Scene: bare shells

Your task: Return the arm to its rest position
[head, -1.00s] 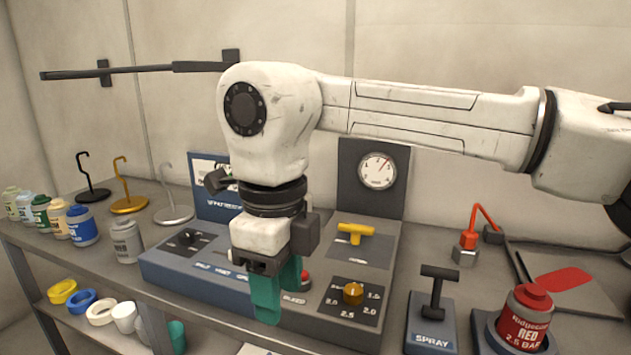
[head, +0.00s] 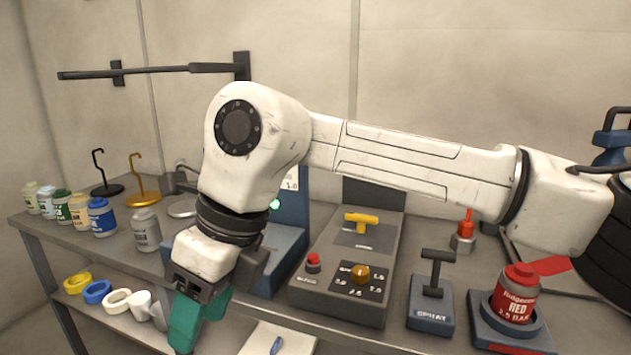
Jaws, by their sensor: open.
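My gripper (head: 198,322) has teal fingers and hangs down in front of the bench's front edge, at the lower left of the middle. It is open, and I see nothing held in it. My white arm reaches in from the right, and its wrist hides much of the blue control panel (head: 290,240).
Several paint jars (head: 102,217) and hook stands (head: 143,185) stand at the bench's left. A SPRAY lever (head: 433,290) and a red canister (head: 516,293) stand at the right. Coloured rings (head: 98,292) lie on the lower shelf.

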